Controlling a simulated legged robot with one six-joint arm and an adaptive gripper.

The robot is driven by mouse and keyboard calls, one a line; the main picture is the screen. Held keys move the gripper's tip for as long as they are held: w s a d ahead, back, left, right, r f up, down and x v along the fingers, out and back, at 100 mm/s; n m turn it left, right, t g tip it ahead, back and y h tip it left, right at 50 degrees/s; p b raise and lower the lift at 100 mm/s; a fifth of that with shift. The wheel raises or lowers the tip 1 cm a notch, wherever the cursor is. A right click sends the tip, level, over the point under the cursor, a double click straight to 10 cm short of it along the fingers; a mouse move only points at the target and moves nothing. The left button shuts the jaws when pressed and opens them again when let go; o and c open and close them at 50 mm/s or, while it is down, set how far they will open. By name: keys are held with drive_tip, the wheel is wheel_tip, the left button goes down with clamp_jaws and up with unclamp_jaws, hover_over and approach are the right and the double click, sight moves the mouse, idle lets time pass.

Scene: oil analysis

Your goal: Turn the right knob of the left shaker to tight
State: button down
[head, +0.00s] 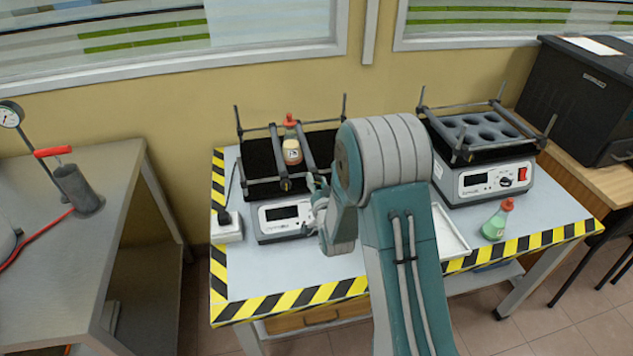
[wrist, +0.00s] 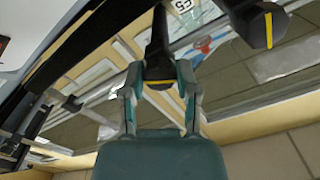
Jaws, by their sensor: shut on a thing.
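The left shaker (head: 262,188) stands on the table, with a black platform and two clamp bars around a bottle (head: 292,150). The bottle has a red cap and cream-coloured contents. The left knob (head: 286,185) is at the near end of the left bar. The right knob is hidden by my arm in the head view. My gripper (head: 318,188) is at the near end of the right bar. In the wrist view its fingers are shut on a black knob (wrist: 158,72) with a yellow line lying across the picture. The other knob (wrist: 258,26) has a near-upright yellow line.
A second shaker (head: 487,180) with a holed rack stands at the right. A green flask (head: 496,222) and a white tray (head: 450,232) are near the table's front right. A white socket box (head: 228,228) is left of the left shaker. The front left of the table is clear.

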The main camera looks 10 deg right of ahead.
drive_tip(key=m, duration=1.1)
drive_tip(key=shift+d+f+m, duration=0.1)
drive_tip(key=shift+f+m, duration=0.1)
drive_tip(key=shift+m, duration=0.2)
idle(0.3)
drive_tip(key=shift+c, duration=1.8)
unclamp_jaws()
drive_tip(key=s, duration=1.2)
drive_tip(key=shift+w, duration=0.1)
